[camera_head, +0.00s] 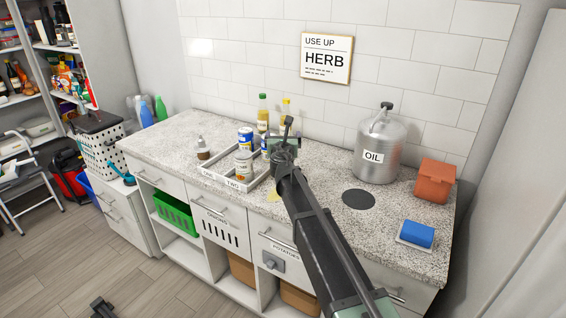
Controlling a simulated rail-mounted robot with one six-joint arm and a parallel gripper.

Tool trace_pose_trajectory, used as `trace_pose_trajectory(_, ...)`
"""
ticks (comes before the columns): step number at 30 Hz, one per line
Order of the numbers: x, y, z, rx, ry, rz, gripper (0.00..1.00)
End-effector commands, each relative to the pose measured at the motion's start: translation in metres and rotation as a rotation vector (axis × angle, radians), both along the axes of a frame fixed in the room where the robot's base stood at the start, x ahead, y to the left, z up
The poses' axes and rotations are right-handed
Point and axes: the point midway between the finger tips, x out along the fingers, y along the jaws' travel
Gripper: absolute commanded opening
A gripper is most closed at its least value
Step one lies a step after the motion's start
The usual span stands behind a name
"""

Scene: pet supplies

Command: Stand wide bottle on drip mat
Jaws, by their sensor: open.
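A wide silver metal bottle (376,148) with a white OIL label and a black cap stands upright on the speckled counter, near the tiled wall. A dark round drip mat (358,199) lies flat on the counter in front of it; it is bare and apart from the bottle. My gripper (284,138) is open, left of the bottle and beside the white tray. It is apart from the bottle. My arm partly hides the fingers and whatever lies just behind them.
A white tray (205,174) labelled ONE and TWO holds cans (243,165) and a small dropper bottle (203,148). Yellow-green bottles (263,113) stand behind. A terracotta block-like container (434,180) and a blue sponge (418,234) on a dish are at the right.

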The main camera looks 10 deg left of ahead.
Motion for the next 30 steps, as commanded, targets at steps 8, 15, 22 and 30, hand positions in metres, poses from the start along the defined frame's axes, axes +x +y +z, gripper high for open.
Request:
trace_pose_trajectory(8,-0.0013,0.0,0.0,0.0,0.0,0.001,0.69)
trace_pose_trajectory(15,-0.0014,0.0001,0.0,0.0,0.0,0.001,0.32)
trace_pose_trajectory(22,-0.0014,0.0001,0.0002,0.0,0.0,0.001,0.02)
trace_pose_trajectory(30,-0.0014,0.0002,0.003,0.0,0.0,0.001,0.0)
